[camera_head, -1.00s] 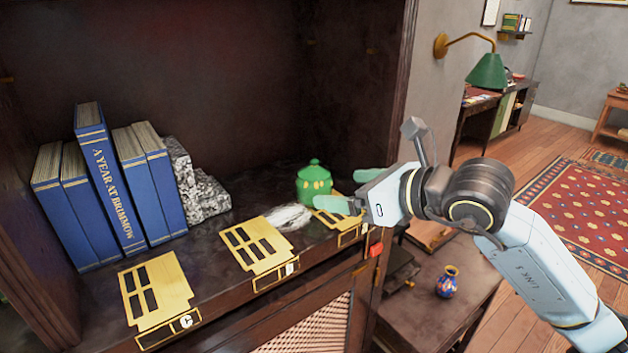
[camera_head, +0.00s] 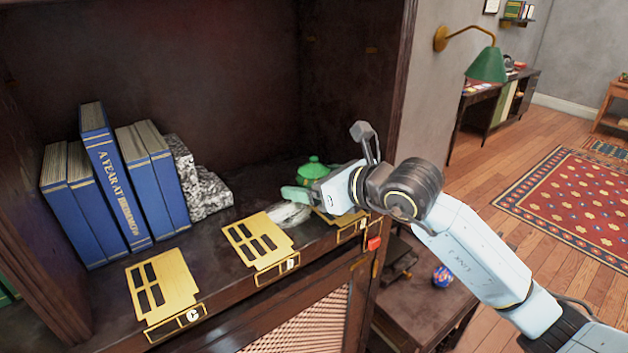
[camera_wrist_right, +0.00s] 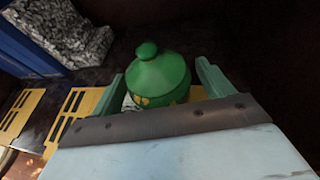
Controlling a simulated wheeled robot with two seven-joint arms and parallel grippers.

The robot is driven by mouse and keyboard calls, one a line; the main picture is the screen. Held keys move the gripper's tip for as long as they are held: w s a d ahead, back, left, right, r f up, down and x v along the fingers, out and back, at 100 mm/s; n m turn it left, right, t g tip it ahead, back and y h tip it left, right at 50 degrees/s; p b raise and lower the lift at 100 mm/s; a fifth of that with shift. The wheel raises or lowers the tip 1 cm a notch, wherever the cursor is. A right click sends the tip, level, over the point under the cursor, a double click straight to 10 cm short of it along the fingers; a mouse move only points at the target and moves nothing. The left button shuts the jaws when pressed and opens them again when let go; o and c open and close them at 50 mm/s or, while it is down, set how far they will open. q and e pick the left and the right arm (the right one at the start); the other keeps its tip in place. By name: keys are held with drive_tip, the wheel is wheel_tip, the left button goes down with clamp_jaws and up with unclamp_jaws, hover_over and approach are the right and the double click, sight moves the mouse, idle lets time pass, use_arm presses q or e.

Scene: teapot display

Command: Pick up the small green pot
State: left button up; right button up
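The small green pot (camera_head: 312,170) stands on the dark shelf, with a knobbed lid and yellow marks on its body. In the head view my right gripper hides its lower part. In the right wrist view the pot (camera_wrist_right: 158,80) sits between the two green fingers of my right gripper (camera_wrist_right: 165,82). The fingers are spread, one on each side of it; I see a gap at the right finger, and cannot tell whether the left one touches. The right gripper (camera_head: 298,182) also shows in the head view, low in front of the pot. My left gripper is not in view.
Blue books (camera_head: 112,180) lean against a grey stone bookend (camera_head: 205,190) on the left. Gold plates (camera_head: 258,240) lie along the shelf's front edge, beside a whitish tuft (camera_head: 288,214). The cabinet's right side wall (camera_head: 385,110) stands close to my right arm.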

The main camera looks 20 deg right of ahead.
drive_tip(key=c, duration=1)
drive_tip(key=shift+r, duration=0.1)
